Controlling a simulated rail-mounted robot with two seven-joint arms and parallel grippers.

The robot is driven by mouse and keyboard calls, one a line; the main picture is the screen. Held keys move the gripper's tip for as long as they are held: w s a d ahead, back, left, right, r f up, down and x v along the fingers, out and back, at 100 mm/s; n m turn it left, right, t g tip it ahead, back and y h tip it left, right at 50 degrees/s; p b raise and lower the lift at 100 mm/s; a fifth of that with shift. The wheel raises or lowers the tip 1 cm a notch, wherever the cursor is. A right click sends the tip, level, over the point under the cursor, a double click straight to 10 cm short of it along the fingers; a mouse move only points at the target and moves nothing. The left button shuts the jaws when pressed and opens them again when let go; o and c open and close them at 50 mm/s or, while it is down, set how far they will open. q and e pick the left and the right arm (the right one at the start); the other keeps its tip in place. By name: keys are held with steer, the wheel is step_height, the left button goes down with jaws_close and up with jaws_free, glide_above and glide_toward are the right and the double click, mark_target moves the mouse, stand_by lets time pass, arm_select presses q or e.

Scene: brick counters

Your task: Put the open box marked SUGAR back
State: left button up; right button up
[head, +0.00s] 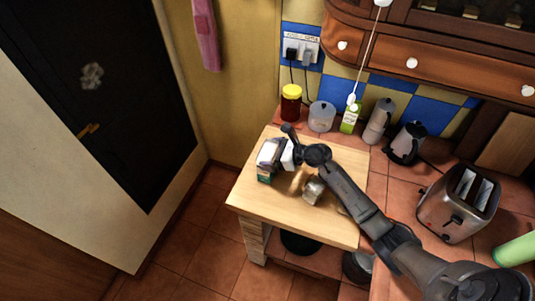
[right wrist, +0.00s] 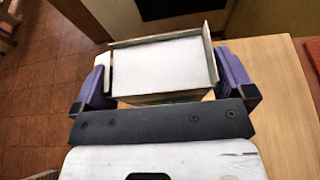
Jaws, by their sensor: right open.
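The open box (right wrist: 160,62) stands on the wooden counter with its top open and white contents showing in the right wrist view. In the head view its teal and white lower part (head: 264,178) shows at the counter's left side, partly covered by my gripper. No marking on it can be read. My right gripper (head: 271,153) is over the box. In the right wrist view the open purple-sided fingers (right wrist: 162,80) stand on either side of the box, with a small gap visible at the left. My left gripper is out of view.
A small greyish container (head: 313,190) stands on the wooden counter (head: 257,200) below my right arm. A yellow-lidded jar (head: 291,103), a clear canister (head: 322,117) and a green-white carton (head: 350,118) stand at the back. A toaster (head: 459,202) is at right.

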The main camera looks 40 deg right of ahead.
steer(key=v, duration=1.1)
steer(key=s+a+r+m+t, duration=0.2)
steer(key=a+r+m+t, duration=0.2)
steer(key=a+m+t, duration=0.45)
steer(key=s+f+m+g+h, duration=0.3)
steer(key=s+m+h, duration=0.1)
steer(key=m, duration=0.5)
steer(key=s+f+m+g+h, duration=0.2)
steer(key=s+f+m+h, duration=0.1)
steer(key=m, duration=0.6)
steer(key=s+f+m+g+h, duration=0.3)
steer(key=s+f+m+h, duration=0.1)
steer(key=m, duration=0.5)
steer(key=shift+s+a+f+m+g+h, duration=0.25)
steer(key=shift+s+f+g+h, duration=0.05)
steer(key=shift+s+f+g, duration=0.05)
steer(key=s+a+f+m+g+y, duration=0.3)
steer(key=s+a+f+g+y, duration=0.2)
steer(key=s+a+g, duration=0.3)
steer(key=s+a, duration=0.3)
steer(key=s, duration=0.2)
steer(key=shift+m, duration=0.4)
